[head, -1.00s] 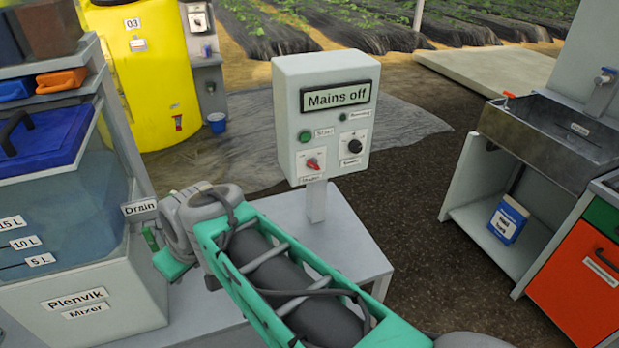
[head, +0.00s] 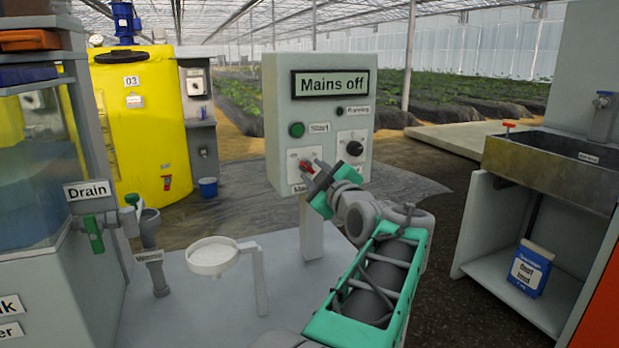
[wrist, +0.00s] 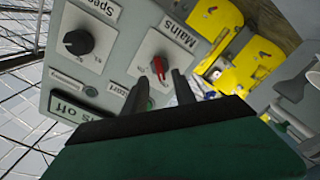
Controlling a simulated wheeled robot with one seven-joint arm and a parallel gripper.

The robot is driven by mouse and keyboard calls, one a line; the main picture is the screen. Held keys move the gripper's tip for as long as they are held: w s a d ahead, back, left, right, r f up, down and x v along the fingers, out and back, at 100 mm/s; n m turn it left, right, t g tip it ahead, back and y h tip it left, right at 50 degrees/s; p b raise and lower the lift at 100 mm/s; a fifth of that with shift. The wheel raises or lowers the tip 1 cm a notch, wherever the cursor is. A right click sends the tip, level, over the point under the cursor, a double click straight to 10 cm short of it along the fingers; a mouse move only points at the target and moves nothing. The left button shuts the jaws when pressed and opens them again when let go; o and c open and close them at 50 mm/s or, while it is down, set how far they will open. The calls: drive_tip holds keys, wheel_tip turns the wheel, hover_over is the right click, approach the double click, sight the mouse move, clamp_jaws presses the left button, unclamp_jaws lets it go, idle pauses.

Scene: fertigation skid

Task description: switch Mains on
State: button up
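The control box (head: 275,120) stands on a post, and its display (head: 331,83) reads "Mains off". The Mains switch (wrist: 158,68) is a small red knob on a white plate at the lower left of the panel; in the head view its red part (head: 305,166) is partly covered by my fingers. My gripper (head: 314,172) is at the panel, in front of this switch. In the wrist view my two dark fingers (wrist: 160,80) are apart, with the red knob between and just beyond their tips. I cannot tell whether they touch it.
A black Speed knob (head: 354,148) sits right of the switch, and a green Start button (head: 296,129) above it. A white dish on a stand (head: 212,257) and a drain valve (head: 93,232) are at left. A sink (head: 545,160) is at right.

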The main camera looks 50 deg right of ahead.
sight(307, 167)
drive_tip(key=shift+x, duration=1.55)
drive_tip(key=shift+c, duration=0.4)
clamp_jaws()
